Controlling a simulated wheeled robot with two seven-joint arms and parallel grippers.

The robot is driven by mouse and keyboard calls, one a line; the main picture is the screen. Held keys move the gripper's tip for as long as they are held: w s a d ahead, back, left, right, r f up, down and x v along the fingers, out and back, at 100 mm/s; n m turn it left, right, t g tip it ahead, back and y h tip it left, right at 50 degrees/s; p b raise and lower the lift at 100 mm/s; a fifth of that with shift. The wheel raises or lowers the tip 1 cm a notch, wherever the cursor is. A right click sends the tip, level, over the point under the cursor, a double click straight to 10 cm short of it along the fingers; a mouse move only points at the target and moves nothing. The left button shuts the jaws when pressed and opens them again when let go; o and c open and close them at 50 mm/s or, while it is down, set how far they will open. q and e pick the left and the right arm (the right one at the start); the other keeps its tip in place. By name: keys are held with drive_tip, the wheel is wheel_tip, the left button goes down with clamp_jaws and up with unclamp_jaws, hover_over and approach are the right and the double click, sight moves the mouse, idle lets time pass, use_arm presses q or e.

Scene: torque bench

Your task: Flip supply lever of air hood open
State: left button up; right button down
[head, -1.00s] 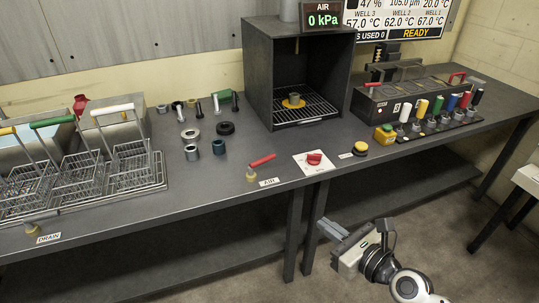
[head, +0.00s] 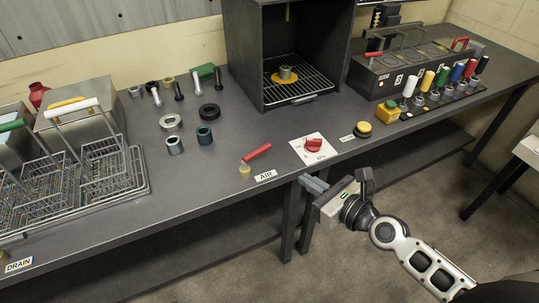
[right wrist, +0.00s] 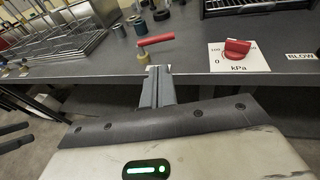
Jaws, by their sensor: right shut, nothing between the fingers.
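The supply lever (head: 257,152) has a red handle on a brass-coloured base, at the bench's front edge beside the AIR label (head: 266,176). Its handle slants up to the right in the head view. In the right wrist view the lever (right wrist: 155,40) stands just beyond the fingertips, its handle roughly level. The air hood (head: 243,62) is a dark open-fronted box behind it. My right gripper (head: 314,184) is shut and empty, just off the bench's front edge, to the right of and below the lever, apart from it. My left gripper is out of view.
A red dial (head: 313,146) on a white plate is right of the lever, with a yellow button (head: 363,129) beyond. Loose rings and bolts lie behind the lever. Wire baskets (head: 105,165) stand at left.

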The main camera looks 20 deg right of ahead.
sight(262, 152)
drive_tip(key=x, duration=1.3)
drive_tip(key=shift+w+a, duration=0.2)
drive_tip(key=shift+w, duration=0.15)
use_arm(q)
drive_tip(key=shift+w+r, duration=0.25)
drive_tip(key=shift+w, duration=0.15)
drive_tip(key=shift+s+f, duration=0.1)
use_arm(e)
drive_tip(key=shift+f, duration=0.1)
